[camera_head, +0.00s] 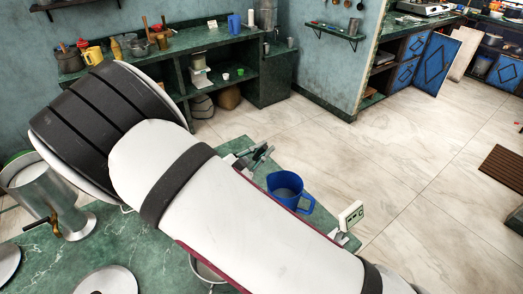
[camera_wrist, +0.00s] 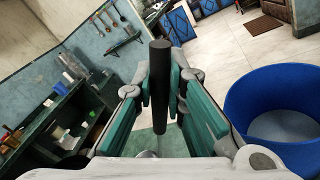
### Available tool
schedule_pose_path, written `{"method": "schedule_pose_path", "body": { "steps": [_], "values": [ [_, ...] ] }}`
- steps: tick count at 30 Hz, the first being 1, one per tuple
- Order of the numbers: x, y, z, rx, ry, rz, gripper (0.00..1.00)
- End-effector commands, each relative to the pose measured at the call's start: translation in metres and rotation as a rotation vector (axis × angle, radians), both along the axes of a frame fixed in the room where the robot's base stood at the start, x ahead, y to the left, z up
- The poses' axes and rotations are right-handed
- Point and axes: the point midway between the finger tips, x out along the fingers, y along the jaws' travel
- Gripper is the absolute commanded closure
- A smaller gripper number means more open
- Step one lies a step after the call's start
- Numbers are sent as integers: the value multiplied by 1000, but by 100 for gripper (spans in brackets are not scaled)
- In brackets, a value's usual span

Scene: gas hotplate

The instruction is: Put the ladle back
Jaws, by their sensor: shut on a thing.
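The ladle's black handle (camera_wrist: 161,90) stands nearly upright between the teal finger pads of my gripper (camera_wrist: 163,100) in the wrist view. The gripper is shut on it. A small pale part shows low behind the handle; the ladle's bowl cannot be made out. In the head view my gripper (camera_head: 255,157) shows only partly past my arm, left of the blue jug, and the ladle cannot be made out there.
A blue jug (camera_head: 286,188) stands close right of my gripper on the green counter (camera_head: 235,146); it looms large in the wrist view (camera_wrist: 275,105). A white switch box (camera_head: 351,215) is at the counter's edge. A metal grinder (camera_head: 52,200) stands left. Open floor lies beyond.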

Motion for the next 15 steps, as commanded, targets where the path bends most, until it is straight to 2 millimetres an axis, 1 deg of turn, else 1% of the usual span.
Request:
{"method": "schedule_pose_path", "body": {
  "steps": [15],
  "values": [
    [0,0,-10,0,0,1,100]
  ]
}}
